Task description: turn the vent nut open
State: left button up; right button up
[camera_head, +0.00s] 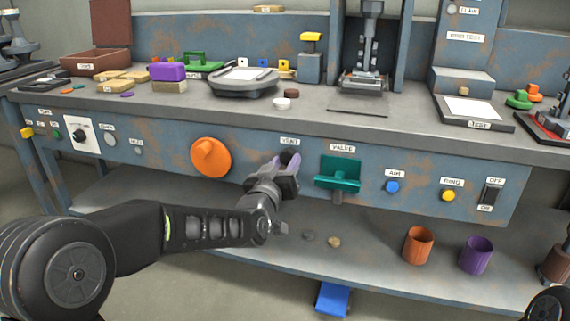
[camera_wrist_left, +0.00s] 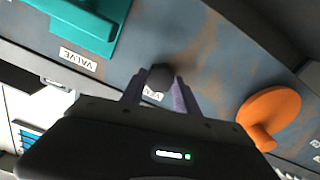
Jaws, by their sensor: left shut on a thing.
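The vent nut is a dark grey round knob (camera_wrist_left: 159,77) on the blue-grey front panel, under the VENT label (camera_head: 289,141). In the head view my left gripper mostly hides it. My left gripper (camera_head: 284,165) reaches the panel from the front, with its purple fingers on either side of the nut. In the left wrist view the gripper (camera_wrist_left: 158,92) is shut on the nut, one finger on each side. My right gripper is not in view.
An orange round knob (camera_head: 211,157) sits left of the vent, and a teal valve handle (camera_head: 338,173) sits close on its right. Blue (camera_head: 392,187) and yellow (camera_head: 448,195) buttons are further right. Orange (camera_head: 418,246) and purple (camera_head: 475,256) cups stand on the lower shelf.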

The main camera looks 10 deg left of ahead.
pick_arm(q)
grip_shut()
jog(key=shift+m, duration=0.5)
jog(key=m+p, duration=0.1)
jog(key=m, duration=0.1)
jog(key=shift+m, duration=0.4)
jog(key=m+p, duration=0.1)
jog(key=m, duration=0.2)
jog(key=shift+m, duration=0.3)
jog(key=m+p, duration=0.2)
jog(key=m, duration=0.4)
jog(key=shift+r+p, duration=0.1)
jog(key=shift+p, duration=0.25)
jog(key=m+p, duration=0.1)
jog(key=m, duration=0.3)
jog(key=shift+m, duration=0.4)
